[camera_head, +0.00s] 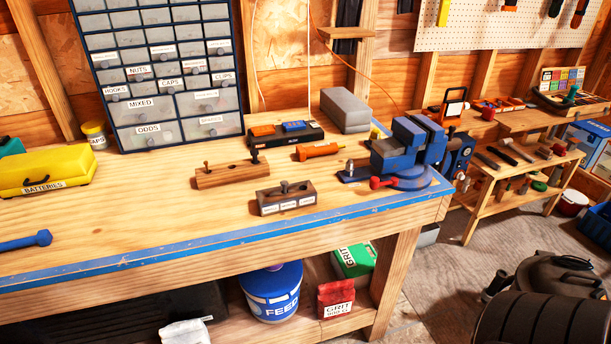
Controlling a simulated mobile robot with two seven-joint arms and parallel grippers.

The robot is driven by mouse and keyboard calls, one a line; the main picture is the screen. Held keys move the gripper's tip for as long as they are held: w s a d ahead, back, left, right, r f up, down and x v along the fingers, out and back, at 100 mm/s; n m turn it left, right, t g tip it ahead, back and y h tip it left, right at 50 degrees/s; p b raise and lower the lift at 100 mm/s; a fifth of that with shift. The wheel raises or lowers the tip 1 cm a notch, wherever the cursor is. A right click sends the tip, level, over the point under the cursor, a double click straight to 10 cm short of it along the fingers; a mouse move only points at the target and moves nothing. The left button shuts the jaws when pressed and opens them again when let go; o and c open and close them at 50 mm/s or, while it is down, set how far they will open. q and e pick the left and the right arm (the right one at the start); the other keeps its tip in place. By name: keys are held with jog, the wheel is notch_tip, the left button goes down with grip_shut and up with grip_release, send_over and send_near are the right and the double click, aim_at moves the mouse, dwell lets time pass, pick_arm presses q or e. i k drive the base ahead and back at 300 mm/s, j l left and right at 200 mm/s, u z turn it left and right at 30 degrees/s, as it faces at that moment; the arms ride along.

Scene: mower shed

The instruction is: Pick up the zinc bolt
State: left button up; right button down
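I cannot tell for sure which piece is the zinc bolt. A small upright silvery bolt-like piece (349,167) stands on a dark blue plate left of the blue vise (405,150). Dark bolt-like pegs stand in a long wooden block (232,175). Another dark peg stands in a shorter wooden block (287,198) with several white labels, near the bench's front edge; the label text is too small to read. Neither of my grippers shows in the head view.
The wooden bench (130,220) has a blue front edge and clear room at its left middle. A blue tool (25,242) lies far left. Black machinery (540,300) stands right.

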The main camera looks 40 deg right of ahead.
aim_at(284, 182)
jog(key=z, duration=1.15)
